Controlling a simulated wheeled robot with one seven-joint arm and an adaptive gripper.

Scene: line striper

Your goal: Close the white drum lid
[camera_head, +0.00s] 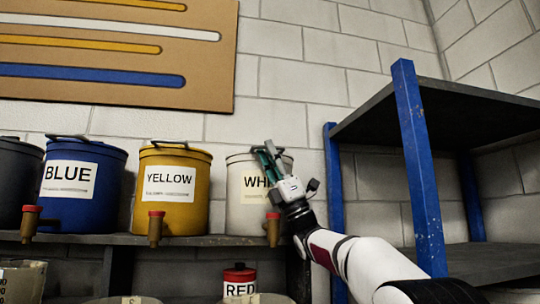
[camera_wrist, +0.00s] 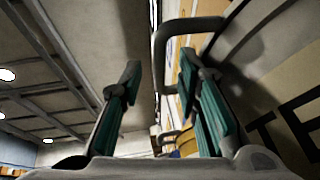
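The white drum (camera_head: 240,208) stands on the shelf to the right of the yellow drum, its label partly hidden by my gripper (camera_head: 268,155). In the wrist view its pale wall and dark label letters (camera_wrist: 296,128) fill the right side. A dark bent handle bar (camera_wrist: 160,52) shows there just beyond my gripper (camera_wrist: 158,78). The gripper is open, with teal pads apart. One arm of the bar appears between the fingertips in the picture; I cannot tell whether they touch it. My gripper covers much of the drum's top in the head view, so the lid's position is unclear.
The yellow drum (camera_head: 173,212) and blue drum (camera_head: 82,210) stand to the left on the shelf (camera_head: 120,239), with red-capped taps in front. A blue upright (camera_head: 420,170) of a dark rack rises close to my arm on the right. A red can (camera_head: 239,280) sits below.

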